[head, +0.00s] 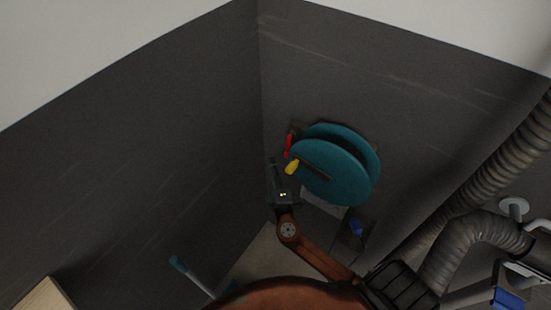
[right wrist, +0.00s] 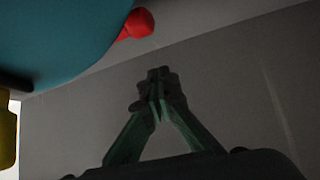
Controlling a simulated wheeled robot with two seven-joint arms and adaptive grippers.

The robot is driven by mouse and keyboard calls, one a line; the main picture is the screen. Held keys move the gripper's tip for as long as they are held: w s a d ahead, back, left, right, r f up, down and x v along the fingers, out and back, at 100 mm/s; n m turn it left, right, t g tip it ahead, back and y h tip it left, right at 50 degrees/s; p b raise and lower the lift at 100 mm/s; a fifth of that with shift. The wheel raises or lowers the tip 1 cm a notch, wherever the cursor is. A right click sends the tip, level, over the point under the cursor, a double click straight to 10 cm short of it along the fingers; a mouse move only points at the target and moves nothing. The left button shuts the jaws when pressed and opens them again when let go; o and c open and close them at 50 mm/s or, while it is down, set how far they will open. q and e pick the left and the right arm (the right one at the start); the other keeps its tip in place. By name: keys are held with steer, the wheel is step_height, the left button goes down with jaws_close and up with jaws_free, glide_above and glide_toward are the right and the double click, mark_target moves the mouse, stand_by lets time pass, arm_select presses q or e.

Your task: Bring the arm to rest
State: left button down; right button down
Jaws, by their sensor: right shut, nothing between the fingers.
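My right gripper (head: 273,166) is in the head view, pointing up along the dark wall near the corner, just left of a teal reel. In the right wrist view its green-grey fingers (right wrist: 158,82) meet at the tips, shut with nothing held. The orange-brown links of my right arm run down to the lower right in the head view. My left gripper does not show.
The teal reel (head: 333,174) with a red handle (head: 289,144) and a yellow handle (head: 292,167) stands close to the gripper. Dark walls (head: 140,170) form a corner. Ribbed ducts (head: 470,245) are at right.

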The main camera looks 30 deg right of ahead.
steer(key=r+v, duration=0.1)
steer(key=v, duration=0.6)
steer(key=s+d+f+m+g+y, duration=0.1)
steer(key=d+f+g, duration=0.15)
steer(key=f, duration=0.85)
steer(key=s+d+f+g+y, duration=0.1)
steer(key=f+g, duration=0.2)
steer(key=f, duration=0.9)
steer(key=s+d+f+m+g+y, duration=0.1)
steer(key=s+f+g, duration=0.1)
steer(key=s+f, duration=0.65)
steer(key=s+d+f+m+g+y, duration=0.1)
steer(key=s+f+m+g, duration=0.15)
steer(key=f, duration=1.05)
steer(key=s+f+m+g+y, duration=0.25)
steer(key=s+f+g, duration=0.25)
steer(key=s+f, duration=1.2)
steer(key=s+a+f+m+g, duration=0.1)
steer(key=s+f+m, duration=0.1)
steer(key=s, duration=0.8)
steer(key=s+a+f+m+g, duration=0.1)
steer(key=s+a+f+m, duration=0.1)
steer(key=s, duration=0.9)
steer(key=shift+a, duration=0.3)
